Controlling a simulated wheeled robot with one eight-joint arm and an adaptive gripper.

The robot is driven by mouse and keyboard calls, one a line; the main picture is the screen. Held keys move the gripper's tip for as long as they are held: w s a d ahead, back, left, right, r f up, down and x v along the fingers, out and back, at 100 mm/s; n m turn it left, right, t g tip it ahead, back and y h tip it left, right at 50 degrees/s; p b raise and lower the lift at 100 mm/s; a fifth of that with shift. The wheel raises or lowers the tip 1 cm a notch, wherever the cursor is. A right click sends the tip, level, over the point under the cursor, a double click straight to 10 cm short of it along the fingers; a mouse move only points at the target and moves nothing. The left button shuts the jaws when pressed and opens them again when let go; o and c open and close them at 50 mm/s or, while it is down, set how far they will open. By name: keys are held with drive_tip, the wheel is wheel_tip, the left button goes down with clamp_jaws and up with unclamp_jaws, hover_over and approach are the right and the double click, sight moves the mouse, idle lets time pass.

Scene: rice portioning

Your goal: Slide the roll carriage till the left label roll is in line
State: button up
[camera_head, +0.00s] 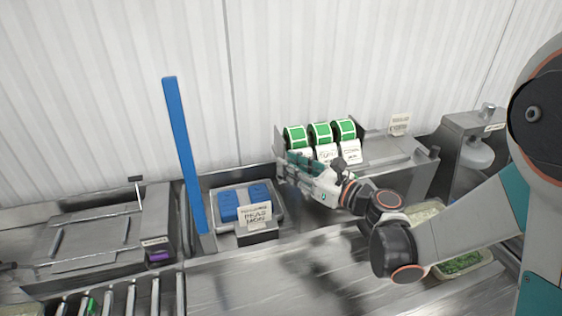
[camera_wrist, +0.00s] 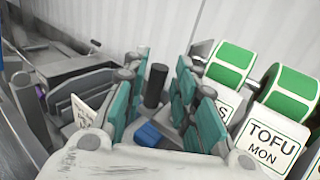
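The roll carriage (camera_head: 279,138) stands against the back wall and holds three green label rolls side by side. The left label roll (camera_head: 294,137) is beside the middle roll (camera_head: 320,133) and right roll (camera_head: 343,130). In the wrist view the left roll (camera_wrist: 230,62) and a roll with a "TOFU MON" label (camera_wrist: 272,142) show at right. My gripper (camera_head: 288,168) is in front of the carriage's left end, partly hiding the left roll's label. In the wrist view its teal fingers are apart, with a dark upright post (camera_wrist: 157,86) between their tips; contact cannot be told.
A tray with blue blocks (camera_head: 244,203) and a sign card (camera_head: 255,216) stands left of the carriage. A tall blue bar (camera_head: 186,155) rises farther left. A dispenser (camera_head: 478,150) and a green-filled tray (camera_head: 462,263) are at right. The steel counter (camera_head: 250,280) in front is mostly clear.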

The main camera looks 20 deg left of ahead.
sight(325, 147)
drive_tip(key=shift+x, duration=1.85)
clamp_jaws()
drive_tip(key=shift+d, duration=0.15)
drive_tip(key=w+d, duration=0.2)
drive_tip(key=d, duration=0.2)
drive_tip(key=w+d+b, duration=0.1)
drive_tip(key=w+d, duration=0.2)
drive_tip(key=d, duration=0.1)
drive_tip(key=w+d+b, duration=0.1)
drive_tip(key=w+d, duration=0.2)
drive_tip(key=d, duration=0.1)
drive_tip(key=shift+d, duration=0.4)
